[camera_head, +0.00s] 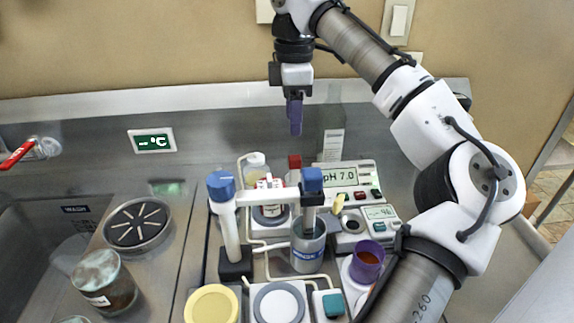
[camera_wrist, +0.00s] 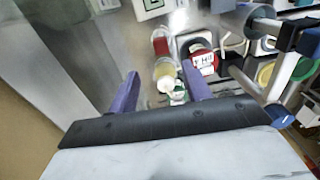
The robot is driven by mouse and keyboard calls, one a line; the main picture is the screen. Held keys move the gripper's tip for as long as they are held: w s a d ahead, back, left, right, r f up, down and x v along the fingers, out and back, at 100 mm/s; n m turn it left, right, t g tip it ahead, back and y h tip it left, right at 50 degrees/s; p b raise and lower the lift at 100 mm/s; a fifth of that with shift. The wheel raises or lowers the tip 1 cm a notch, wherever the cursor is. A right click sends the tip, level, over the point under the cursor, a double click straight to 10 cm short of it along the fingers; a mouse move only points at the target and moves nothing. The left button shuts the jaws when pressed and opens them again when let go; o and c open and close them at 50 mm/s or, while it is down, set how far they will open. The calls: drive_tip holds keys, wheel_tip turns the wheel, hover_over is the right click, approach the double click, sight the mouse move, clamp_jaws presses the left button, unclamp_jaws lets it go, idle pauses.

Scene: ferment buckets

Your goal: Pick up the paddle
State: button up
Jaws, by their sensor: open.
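My gripper (camera_head: 295,115) hangs high above the back of the counter, its purple fingers pointing down. In the wrist view its two purple fingers (camera_wrist: 160,88) stand apart with nothing held between them. I cannot make out the paddle for certain. A small yellow piece (camera_head: 339,203) sticks up beside the pH meter and may be a handle. A stirrer with blue caps (camera_head: 312,180) has a shaft going down into a metal cup (camera_head: 309,248); the shaft's lower end is hidden. My gripper is well above all of these and touches none.
A pH meter (camera_head: 345,178), a purple cup (camera_head: 367,262) and a yellow-lidded tub (camera_head: 212,305) crowd the bench. A jar (camera_head: 104,282) and a drain cover (camera_head: 137,224) are at left, beside the sink (camera_head: 40,245). A wall is behind.

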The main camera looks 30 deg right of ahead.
sight(295, 157)
wheel_tip(295, 157, down, 7)
drive_tip(key=shift+s+f+b, duration=0.1)
drive_tip(key=shift+s+b, duration=0.05)
drive_tip(key=shift+b, duration=0.2)
drive_tip(key=shift+f+p, duration=0.5)
drive_tip(key=shift+f, duration=2.2)
drive_tip(key=shift+d, duration=0.1)
drive_tip(key=c, duration=1.1)
drive_tip(key=shift+o, duration=0.2)
